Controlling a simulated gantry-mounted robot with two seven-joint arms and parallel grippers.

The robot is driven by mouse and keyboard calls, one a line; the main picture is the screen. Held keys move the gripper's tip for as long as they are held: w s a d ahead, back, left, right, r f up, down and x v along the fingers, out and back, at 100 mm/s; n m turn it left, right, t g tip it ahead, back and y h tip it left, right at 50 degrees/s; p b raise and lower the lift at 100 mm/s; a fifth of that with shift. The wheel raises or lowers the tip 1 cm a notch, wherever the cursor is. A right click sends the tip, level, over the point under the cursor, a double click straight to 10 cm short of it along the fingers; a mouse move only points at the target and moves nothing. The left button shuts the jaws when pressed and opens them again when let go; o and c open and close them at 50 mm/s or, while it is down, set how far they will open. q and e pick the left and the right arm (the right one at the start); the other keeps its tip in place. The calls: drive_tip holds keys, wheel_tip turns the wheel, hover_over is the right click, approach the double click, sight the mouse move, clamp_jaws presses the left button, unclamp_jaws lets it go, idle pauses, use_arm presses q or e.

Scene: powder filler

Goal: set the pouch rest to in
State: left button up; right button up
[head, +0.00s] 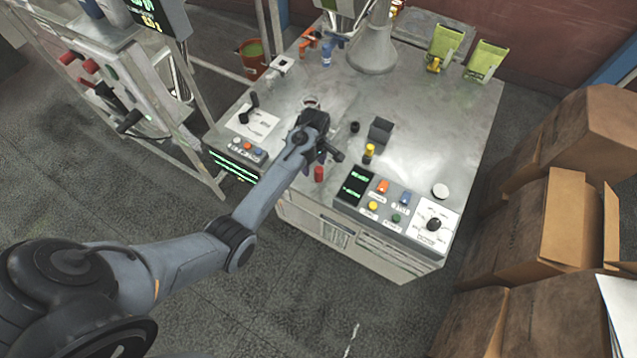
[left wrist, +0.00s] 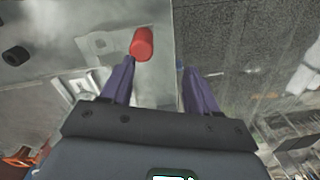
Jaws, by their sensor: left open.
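A red cylindrical knob (head: 319,173) stands at the front edge of the metal table; no label shows whether it belongs to the pouch rest. My left gripper (head: 323,155) is just behind and above it, with its fingers partly hidden by the wrist. In the left wrist view the red knob (left wrist: 142,43) lies just beyond the tip of the left finger, apart from both fingers. My left gripper (left wrist: 158,67) is open with nothing between its fingers. I cannot tell which part is the pouch rest or how it is set. My right gripper is not in view.
A control panel (head: 385,205) with coloured buttons and a rotary dial (head: 434,225) stands right of the knob. A yellow-topped post (head: 369,152) and a dark block (head: 380,130) are close by. Green holders (head: 485,60) stand at the back right. Cardboard boxes (head: 560,190) crowd the right.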

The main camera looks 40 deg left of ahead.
sight(318, 174)
use_arm(q)
drive_tip(key=shift+w+r+t+b, duration=0.15)
drive_tip(key=shift+w+b, duration=0.05)
drive_tip(key=shift+w, duration=0.4)
drive_tip(key=shift+w+r+t+b, duration=0.1)
drive_tip(key=shift+w+t+b, duration=0.1)
drive_tip(key=shift+w, duration=0.35)
drive_tip(key=shift+f, duration=0.2)
wheel_tip(318, 174, down, 10)
drive_tip(key=b, duration=0.3)
drive_tip(key=shift+r, duration=0.1)
drive_tip(key=shift+c, duration=0.4)
clamp_jaws()
